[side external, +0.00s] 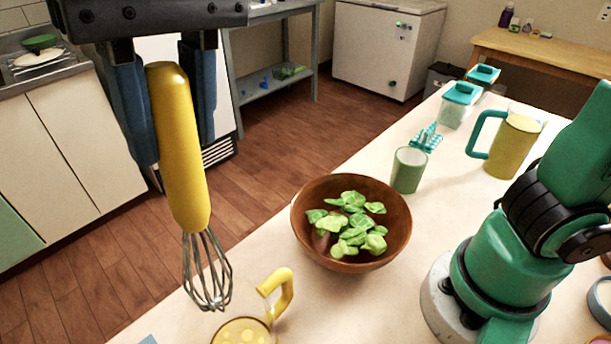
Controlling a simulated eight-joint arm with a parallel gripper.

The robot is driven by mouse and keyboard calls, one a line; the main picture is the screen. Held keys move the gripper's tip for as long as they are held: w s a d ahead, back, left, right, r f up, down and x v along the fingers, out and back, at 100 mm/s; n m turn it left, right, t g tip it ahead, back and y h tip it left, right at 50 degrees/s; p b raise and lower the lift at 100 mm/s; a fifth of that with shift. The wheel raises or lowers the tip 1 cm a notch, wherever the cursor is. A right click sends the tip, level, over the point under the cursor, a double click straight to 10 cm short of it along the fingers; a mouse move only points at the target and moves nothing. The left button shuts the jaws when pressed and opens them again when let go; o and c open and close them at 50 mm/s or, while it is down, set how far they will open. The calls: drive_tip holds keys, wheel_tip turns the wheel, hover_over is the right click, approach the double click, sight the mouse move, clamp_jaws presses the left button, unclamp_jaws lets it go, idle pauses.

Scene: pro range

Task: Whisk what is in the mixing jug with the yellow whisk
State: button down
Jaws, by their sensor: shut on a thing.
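My gripper (162,110) is at the upper left, close to the camera, shut on the yellow handle of the whisk (181,150). The whisk hangs down, slightly tilted, with its metal wire head lowest. In the picture the wire head appears just above and left of the mixing jug (281,293). The jug is clear with a yellow handle and stands at the bottom edge. Yellowish contents with paler spots show in it, and its lower part is cut off by the frame. The wires look outside the jug.
Bare white tabletop (330,300) lies between jug and bowl.

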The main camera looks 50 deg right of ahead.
sight(209, 266)
wheel_tip(209, 266, down, 13)
idle(1.1)
drive_tip(key=shift+f, duration=0.25)
idle(0.7)
drive_tip(key=shift+r, duration=0.1)
drive_tip(key=shift+w, duration=0.1)
idle(0.4)
drive_tip(key=shift+s+a, duration=0.25)
drive_tip(key=shift+a, duration=0.3)
drive_tip(key=shift+s+d, duration=0.2)
drive_tip(key=shift+d, duration=0.9)
drive_tip(key=shift+w, duration=0.1)
